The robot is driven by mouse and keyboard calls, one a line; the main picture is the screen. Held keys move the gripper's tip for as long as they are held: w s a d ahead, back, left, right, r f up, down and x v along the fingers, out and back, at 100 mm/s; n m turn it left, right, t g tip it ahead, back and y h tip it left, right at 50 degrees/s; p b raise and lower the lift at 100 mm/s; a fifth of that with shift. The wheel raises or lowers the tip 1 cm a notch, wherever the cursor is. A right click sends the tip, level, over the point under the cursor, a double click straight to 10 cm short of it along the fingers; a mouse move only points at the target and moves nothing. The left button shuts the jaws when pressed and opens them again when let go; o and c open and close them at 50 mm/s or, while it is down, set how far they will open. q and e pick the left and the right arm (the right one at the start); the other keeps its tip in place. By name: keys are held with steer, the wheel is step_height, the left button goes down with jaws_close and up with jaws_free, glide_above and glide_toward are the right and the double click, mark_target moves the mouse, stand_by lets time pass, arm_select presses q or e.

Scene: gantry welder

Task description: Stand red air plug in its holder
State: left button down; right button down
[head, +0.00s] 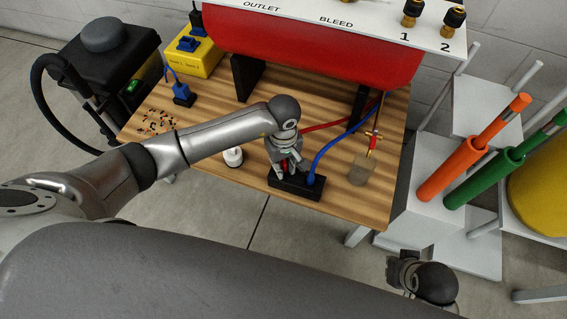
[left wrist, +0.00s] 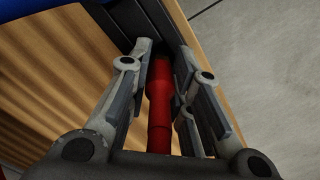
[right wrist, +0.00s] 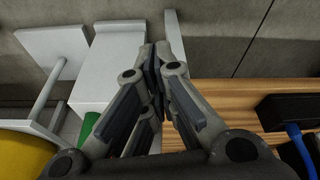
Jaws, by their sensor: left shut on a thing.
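My left gripper (head: 284,172) is shut on the red air plug (left wrist: 160,105), which runs lengthwise between its fingers. The plug shows only as a bit of red in the head view. The black holder block (head: 297,190) lies at the table's front edge, directly below the gripper, and shows at the top of the left wrist view (left wrist: 145,18). The plug's far end is against or at the holder; I cannot tell whether it is seated. My right gripper (right wrist: 155,55) has its fingertips together, with nothing visible between them, away from the holder.
A blue hose (head: 333,146) ends at the holder's right part. A red hose (head: 325,126) runs behind. A small white bottle (head: 233,157) stands left of the gripper. The red tank (head: 310,55) overhangs the wooden table (head: 215,190). Orange (head: 465,160) and green tubes (head: 500,172) stand right.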

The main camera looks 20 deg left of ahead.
arm_select(q)
steer(key=shift+f, duration=0.2)
steer(key=shift+f+b, duration=0.2)
steer(key=shift+b, duration=0.15)
steer(key=c, duration=1.3)
jaws_free()
arm_select(e)
steer(key=v, duration=0.3)
steer(key=shift+w+d+r, duration=0.1)
arm_select(q)
steer(key=shift+r, duration=0.2)
steer(key=shift+r+p, duration=0.8)
step_height(320, 180, up, 11)
steer(key=shift+r+p, duration=0.1)
steer(key=shift+p, duration=0.6)
arm_select(e)
step_height(320, 180, down, 11)
steer(key=shift+r, duration=0.2)
